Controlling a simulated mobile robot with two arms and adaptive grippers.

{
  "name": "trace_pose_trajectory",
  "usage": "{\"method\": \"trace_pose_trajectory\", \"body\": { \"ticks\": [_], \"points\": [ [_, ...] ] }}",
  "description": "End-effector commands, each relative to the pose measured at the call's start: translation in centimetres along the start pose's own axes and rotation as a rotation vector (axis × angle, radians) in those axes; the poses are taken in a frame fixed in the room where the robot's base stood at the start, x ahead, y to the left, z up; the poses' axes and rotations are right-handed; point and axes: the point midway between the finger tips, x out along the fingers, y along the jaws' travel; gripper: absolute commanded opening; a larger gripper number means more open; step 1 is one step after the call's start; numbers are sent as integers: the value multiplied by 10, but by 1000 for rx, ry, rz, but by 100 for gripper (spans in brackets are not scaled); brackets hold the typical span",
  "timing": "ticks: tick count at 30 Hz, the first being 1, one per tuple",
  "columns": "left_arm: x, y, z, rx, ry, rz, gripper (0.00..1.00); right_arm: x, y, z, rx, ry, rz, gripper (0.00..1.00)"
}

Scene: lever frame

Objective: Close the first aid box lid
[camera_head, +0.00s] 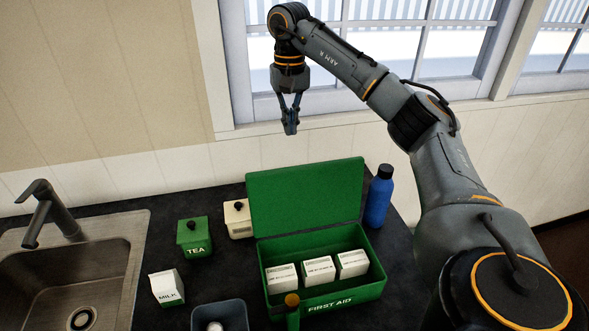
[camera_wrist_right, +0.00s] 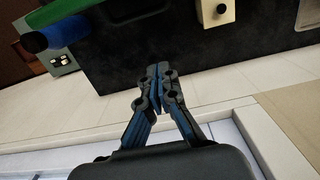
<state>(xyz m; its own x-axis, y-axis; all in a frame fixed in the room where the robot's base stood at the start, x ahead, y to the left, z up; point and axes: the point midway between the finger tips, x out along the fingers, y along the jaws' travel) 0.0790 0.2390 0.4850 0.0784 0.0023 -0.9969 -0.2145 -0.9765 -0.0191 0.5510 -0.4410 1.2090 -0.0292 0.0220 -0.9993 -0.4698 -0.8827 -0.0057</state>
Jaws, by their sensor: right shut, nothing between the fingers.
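The green first aid box (camera_head: 330,304) stands on the dark counter in the head view. Its green lid (camera_head: 306,196) is open and stands up at the back, leaning a little away. Three white cartons (camera_head: 318,270) sit inside the box. My right gripper (camera_head: 291,130) is shut and empty, pointing down, high above and behind the lid near the window. It also shows shut in the right wrist view (camera_wrist_right: 158,86), apart from everything. A green edge at the top left of the right wrist view (camera_wrist_right: 50,12) looks like the lid. My left gripper is not in view.
A blue bottle (camera_head: 379,197) stands close to the right of the lid. A green tea tin (camera_head: 194,238), a cream canister (camera_head: 238,218) and a milk carton (camera_head: 167,287) stand left of the box. A sink (camera_head: 120,250) is at far left. The wall and window are behind.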

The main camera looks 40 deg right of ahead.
Motion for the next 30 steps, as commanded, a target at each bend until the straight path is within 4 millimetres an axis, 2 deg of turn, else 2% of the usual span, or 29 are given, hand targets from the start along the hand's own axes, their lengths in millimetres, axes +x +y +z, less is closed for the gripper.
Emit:
{"method": "trace_pose_trajectory", "body": {
  "ticks": [5,17,18,24,30],
  "points": [
    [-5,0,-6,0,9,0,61,18,1,0,1,-3,2,0],
    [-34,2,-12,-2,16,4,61,98,1,2,1,-4,2,0],
    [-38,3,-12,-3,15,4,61,91,1,8,-3,0,1,0],
    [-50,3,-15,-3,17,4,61,85,1,29,-1,1,1,0],
    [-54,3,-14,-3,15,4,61,84,1,38,0,0,0,0]
  ]
}}
